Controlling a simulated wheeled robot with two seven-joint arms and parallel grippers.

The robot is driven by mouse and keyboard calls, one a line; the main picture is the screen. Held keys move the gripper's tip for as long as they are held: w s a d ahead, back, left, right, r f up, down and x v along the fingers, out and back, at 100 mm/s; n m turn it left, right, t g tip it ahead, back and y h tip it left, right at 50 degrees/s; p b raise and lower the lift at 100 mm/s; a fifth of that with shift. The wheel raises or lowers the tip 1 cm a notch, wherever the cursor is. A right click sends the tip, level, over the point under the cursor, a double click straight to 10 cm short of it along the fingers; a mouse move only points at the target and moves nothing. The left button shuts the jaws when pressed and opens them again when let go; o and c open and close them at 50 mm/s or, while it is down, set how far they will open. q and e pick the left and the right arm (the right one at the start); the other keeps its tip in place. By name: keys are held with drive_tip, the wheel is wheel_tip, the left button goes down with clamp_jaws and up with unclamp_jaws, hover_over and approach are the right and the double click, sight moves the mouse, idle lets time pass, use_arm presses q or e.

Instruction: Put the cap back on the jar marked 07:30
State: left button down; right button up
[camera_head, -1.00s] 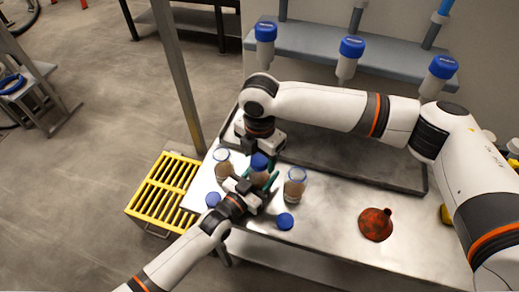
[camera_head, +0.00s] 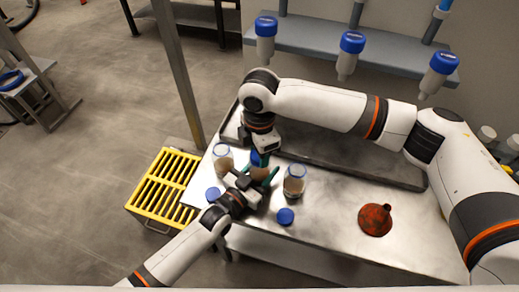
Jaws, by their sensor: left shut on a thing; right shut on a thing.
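A jar with brown contents (camera_head: 260,173) stands on the metal table between two open jars. A blue cap (camera_head: 256,159) is at its top; I cannot tell whether it is seated. My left gripper (camera_head: 264,183), coming from the lower left, is shut around this jar. My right gripper (camera_head: 261,155) points down from above, shut on the cap and partly hiding it. Open jars stand to the left (camera_head: 223,158) and right (camera_head: 294,181). Loose blue caps lie in front, at the left (camera_head: 213,194) and right (camera_head: 286,216). The time marks are too small to read.
A red-brown funnel (camera_head: 375,220) lies on the table at the right. A dark tray (camera_head: 350,167) runs along the back, under my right arm. A yellow slatted crate (camera_head: 163,188) stands left of the table.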

drive_tip(key=o, duration=1.1)
drive_tip(key=shift+r, duration=2.3)
drive_tip(key=shift+c, duration=0.4)
wheel_tip(320, 180, up, 4)
drive_tip(key=n, duration=0.5)
drive_tip(key=shift+f, duration=0.25)
